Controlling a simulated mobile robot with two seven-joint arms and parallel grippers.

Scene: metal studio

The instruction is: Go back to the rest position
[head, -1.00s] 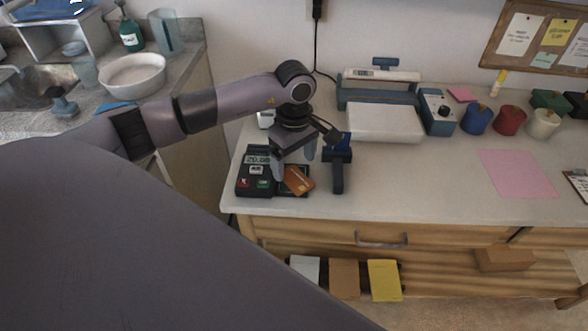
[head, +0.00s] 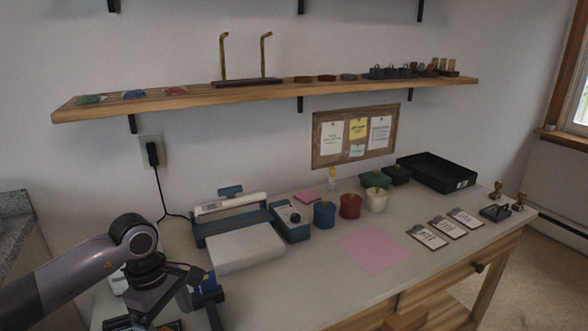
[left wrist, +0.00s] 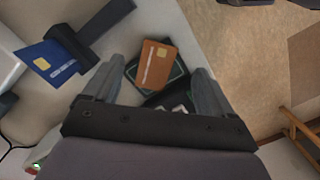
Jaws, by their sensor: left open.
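My left gripper (left wrist: 156,90) is open in the left wrist view, its two grey fingers apart. An orange card (left wrist: 155,64) lies beyond and between the fingertips, over a dark card terminal (left wrist: 170,98) that the gripper partly covers. A blue card (left wrist: 48,62) sits in a dark holder at the left; the blue holder also shows in the head view (head: 207,290). In the head view my left arm comes in at the lower left, and its fingertips are cut off by the bottom edge. My right gripper is in neither view.
On the bench (head: 320,270) stand a white press-like device (head: 232,248), several coloured pots, a black tray (head: 436,172), clipboards (head: 427,236) and stamps. A pink sheet (head: 375,250) lies flat in the middle. A wooden shelf (head: 290,92) runs along the wall above.

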